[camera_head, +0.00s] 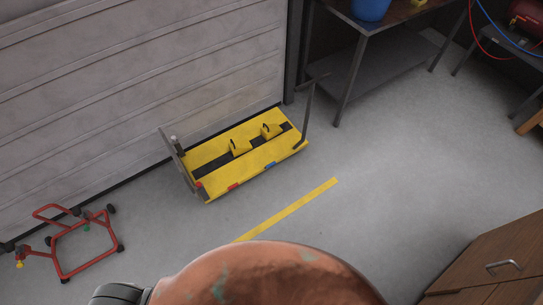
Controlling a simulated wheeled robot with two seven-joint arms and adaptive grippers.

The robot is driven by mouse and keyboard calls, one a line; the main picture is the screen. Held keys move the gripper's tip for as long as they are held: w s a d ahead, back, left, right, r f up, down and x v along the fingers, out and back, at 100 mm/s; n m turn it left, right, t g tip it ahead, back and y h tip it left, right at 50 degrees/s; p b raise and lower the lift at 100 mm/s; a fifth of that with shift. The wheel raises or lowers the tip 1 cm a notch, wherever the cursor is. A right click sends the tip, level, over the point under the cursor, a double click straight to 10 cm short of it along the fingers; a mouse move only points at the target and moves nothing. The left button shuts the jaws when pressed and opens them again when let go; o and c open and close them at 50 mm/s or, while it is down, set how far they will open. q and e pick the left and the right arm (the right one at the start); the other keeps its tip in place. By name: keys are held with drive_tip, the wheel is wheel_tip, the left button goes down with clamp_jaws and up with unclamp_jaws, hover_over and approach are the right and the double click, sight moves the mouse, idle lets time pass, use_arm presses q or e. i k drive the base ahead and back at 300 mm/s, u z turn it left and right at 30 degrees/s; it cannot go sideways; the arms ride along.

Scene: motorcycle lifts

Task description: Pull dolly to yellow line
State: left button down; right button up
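The dolly (219,180) is a low yellow platform with a dark strip along its middle, standing close to the panelled wall. It has a dark upright at its left end and a tall dark handle (307,110) at its right end. Two small yellow blocks sit on its deck. The yellow line (290,208) is painted on the floor in front of the dolly, apart from it, and runs diagonally. Its lower left end reaches a copper-coloured rounded shape at the bottom edge. Neither gripper is visible.
A red wheeled frame (72,226) stands on the floor at left. A dark workbench (385,20) with a blue container (370,8) is at the back. A wooden cabinet (495,255) is at lower right. The grey floor right of the line is clear.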

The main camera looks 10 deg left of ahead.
sight(212, 164)
drive_tip(key=z, duration=0.9)
drive_tip(key=i, duration=2.35)
drive_tip(key=u, duration=0.3)
